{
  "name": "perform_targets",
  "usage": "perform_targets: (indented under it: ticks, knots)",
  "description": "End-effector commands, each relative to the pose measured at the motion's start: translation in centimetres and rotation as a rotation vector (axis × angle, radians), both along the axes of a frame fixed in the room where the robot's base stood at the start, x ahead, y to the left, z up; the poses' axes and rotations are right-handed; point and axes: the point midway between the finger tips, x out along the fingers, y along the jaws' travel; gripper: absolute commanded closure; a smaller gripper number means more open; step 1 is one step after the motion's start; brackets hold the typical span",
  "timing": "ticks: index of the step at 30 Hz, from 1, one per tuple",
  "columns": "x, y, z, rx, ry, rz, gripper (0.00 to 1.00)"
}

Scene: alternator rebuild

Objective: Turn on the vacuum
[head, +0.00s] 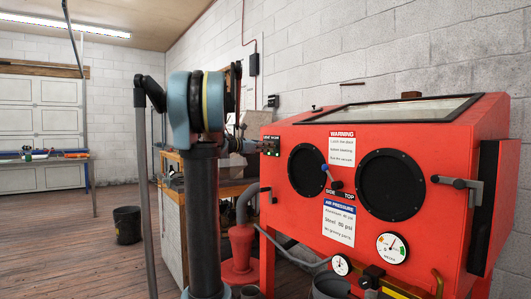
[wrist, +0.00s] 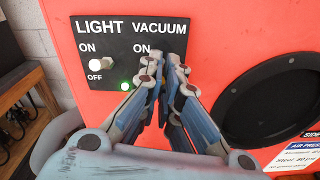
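The black switch panel (wrist: 113,45) on the red blasting cabinet has a LIGHT side and a VACUUM side. On the vacuum side, a green lamp (wrist: 125,86) is lit at the lower left; the vacuum switch is hidden behind my fingers. My gripper (wrist: 163,62) is in front of the VACUUM side, its fingers drawn together with only a narrow gap at the tips. Whether they touch the switch cannot be told. In the head view, the panel (head: 271,146) is at the cabinet's upper left, and my gripper reaches it from the left.
The red cabinet (head: 300,215) has two round black glove ports, gauges and a side lever. A red vacuum unit (head: 240,250) with a grey hose stands left of it. A workbench (head: 172,220) is behind my arm. A black bucket (head: 127,225) stands on open floor.

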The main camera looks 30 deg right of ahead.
Motion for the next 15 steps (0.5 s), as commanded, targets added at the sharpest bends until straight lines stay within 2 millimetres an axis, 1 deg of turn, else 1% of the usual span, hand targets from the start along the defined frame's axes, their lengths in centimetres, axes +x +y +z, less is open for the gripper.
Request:
perform_targets:
  ticks: [6, 15]
  knots:
    - [0.1, -0.1, 0.8, 0.176, 0.011, 0.003, 1.00]
    - [0.2, -0.3, 1.4, 0.338, 0.023, 0.003, 1.00]
